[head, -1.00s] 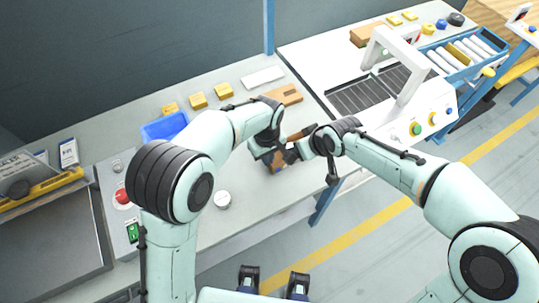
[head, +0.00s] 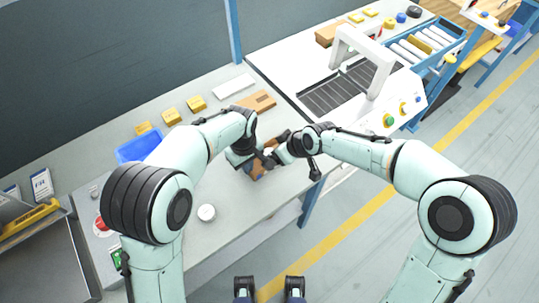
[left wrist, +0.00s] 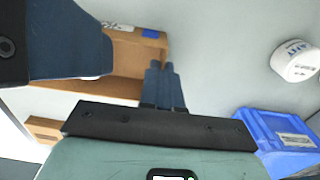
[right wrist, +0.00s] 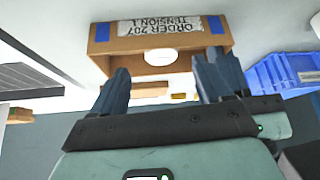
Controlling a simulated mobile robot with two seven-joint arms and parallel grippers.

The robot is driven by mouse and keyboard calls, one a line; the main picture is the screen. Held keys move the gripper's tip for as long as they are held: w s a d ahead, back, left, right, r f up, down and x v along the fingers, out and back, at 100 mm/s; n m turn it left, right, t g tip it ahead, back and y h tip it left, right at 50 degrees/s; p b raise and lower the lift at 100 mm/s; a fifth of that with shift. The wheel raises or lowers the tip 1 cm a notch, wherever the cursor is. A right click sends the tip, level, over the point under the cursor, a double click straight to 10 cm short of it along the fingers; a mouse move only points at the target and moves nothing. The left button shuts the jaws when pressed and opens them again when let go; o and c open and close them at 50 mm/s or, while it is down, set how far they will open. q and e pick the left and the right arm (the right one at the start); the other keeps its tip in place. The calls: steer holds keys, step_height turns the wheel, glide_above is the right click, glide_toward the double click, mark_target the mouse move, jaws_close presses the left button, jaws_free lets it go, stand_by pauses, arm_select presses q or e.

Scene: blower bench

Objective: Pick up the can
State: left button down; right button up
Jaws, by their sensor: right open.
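A small cardboard box (head: 257,174) stands near the bench's front edge; its label reads ORDER 207 in the right wrist view (right wrist: 160,28). Inside it a white round top (right wrist: 160,57), seemingly a can, shows between the fingers of my right gripper (right wrist: 163,75), which is open and apart from it. My left gripper (left wrist: 165,75) has its fingers together at the box's edge; I cannot tell whether the wall is pinched. A second white round can (head: 206,212) stands on the bench left of the box, with a printed side in the left wrist view (left wrist: 297,62).
A blue bin (head: 140,147) and several yellow blocks (head: 171,116) stand behind my left arm. A flat brown piece (head: 255,101) and a white bar (head: 233,85) lie further back. A white machine arch (head: 374,60) stands at right.

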steer(key=x, duration=0.4)
steer(key=shift+a+f, duration=0.1)
steer(key=shift+f, duration=0.25)
steer(key=shift+s+f, duration=0.1)
steer(key=shift+f, duration=0.35)
steer(key=shift+a, duration=0.1)
steer(key=c, duration=1.2)
